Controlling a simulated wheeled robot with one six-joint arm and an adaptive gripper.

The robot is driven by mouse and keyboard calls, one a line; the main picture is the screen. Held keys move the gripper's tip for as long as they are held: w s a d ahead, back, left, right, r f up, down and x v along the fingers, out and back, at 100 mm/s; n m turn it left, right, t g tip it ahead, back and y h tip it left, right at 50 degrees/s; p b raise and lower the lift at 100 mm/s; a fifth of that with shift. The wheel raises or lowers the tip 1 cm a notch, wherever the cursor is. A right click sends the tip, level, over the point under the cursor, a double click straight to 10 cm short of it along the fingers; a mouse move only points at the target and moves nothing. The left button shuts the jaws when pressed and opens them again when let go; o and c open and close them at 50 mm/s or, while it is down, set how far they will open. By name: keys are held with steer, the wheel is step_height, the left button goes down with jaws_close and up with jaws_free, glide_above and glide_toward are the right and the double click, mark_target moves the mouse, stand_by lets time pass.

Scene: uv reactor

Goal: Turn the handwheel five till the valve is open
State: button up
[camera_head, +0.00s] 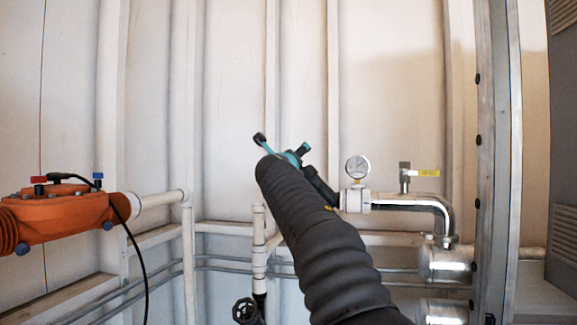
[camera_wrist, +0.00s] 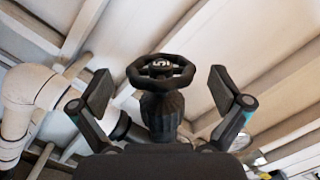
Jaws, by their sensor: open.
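Handwheel five (camera_wrist: 162,70) is a dark round wheel with a pale 5 at its hub, in the middle of the wrist view. It sits on a dark ribbed valve body (camera_wrist: 160,112). My gripper (camera_wrist: 163,88) is open, one finger on each side of the wheel, with clear gaps to its rim. The depth between the fingertips and the wheel is hard to tell. In the head view my gripper (camera_head: 281,146) shows beyond my dark ribbed arm, and I cannot make out handwheel five there.
A dark handwheel (camera_head: 246,312) shows low in the head view, its number unreadable. A pressure gauge (camera_head: 357,167) and a yellow-handled valve (camera_head: 412,173) sit on the pipe at right. An orange unit (camera_head: 65,212) with a black cable is at left. A metal post (camera_head: 496,160) stands at right.

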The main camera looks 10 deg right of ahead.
steer(key=v, duration=1.1)
steer(key=shift+s, duration=0.2)
steer(key=shift+a+f, duration=0.1)
steer(key=shift+f, duration=0.1)
